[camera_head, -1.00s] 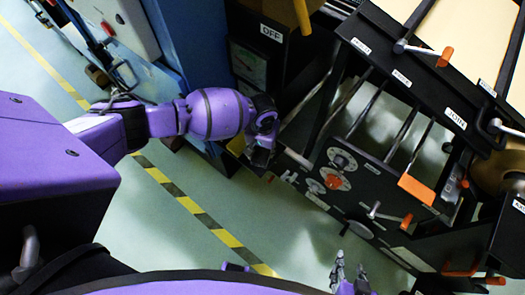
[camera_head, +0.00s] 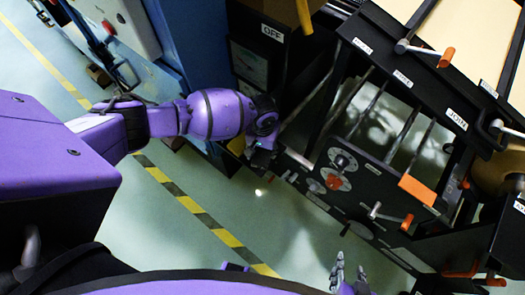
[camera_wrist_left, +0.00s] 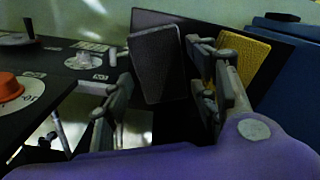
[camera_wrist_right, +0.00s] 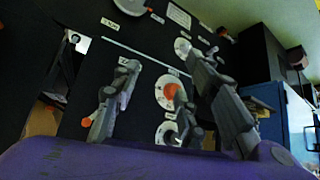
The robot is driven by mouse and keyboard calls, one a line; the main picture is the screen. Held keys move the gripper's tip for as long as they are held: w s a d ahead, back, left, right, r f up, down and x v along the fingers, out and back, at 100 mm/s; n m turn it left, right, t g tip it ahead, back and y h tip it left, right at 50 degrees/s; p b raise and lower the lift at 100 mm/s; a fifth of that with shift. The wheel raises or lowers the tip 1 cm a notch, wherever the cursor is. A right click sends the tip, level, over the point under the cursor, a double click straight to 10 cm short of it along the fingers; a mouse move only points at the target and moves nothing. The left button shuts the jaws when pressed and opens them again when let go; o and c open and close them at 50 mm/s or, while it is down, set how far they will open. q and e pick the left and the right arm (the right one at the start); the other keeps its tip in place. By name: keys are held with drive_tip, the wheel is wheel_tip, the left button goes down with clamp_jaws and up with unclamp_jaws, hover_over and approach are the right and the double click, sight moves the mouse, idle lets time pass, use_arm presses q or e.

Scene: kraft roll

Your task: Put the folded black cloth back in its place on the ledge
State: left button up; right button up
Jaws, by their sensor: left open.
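A dark grey-black folded cloth (camera_wrist_left: 155,65) stands tilted in the left wrist view, against a dark panel at the ledge (camera_wrist_left: 178,122). It is beyond and between the fingers of my left gripper (camera_wrist_left: 165,95), which is open. Its right edge is close to the right finger; I cannot tell whether they touch. In the head view my left gripper (camera_head: 263,140) is at the machine's left front corner, and the cloth cannot be made out there. My right gripper (camera_head: 350,279) is open and empty near the bottom edge; its spread fingers also show in the right wrist view (camera_wrist_right: 165,95).
A yellow textured cloth (camera_wrist_left: 245,62) stands just right of the right finger. A red-orange knob (camera_wrist_left: 10,88) sits on the black machine panel at left. Levers with orange handles (camera_head: 416,190) stick out from the machine. The green floor (camera_head: 200,240) in front is clear.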

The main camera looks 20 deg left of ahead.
sight(263, 154)
use_arm(q)
wheel_tip(263, 154, up, 10)
drive_tip(key=p, duration=0.1)
drive_tip(key=shift+r+p, duration=0.2)
drive_tip(key=shift+p, duration=0.15)
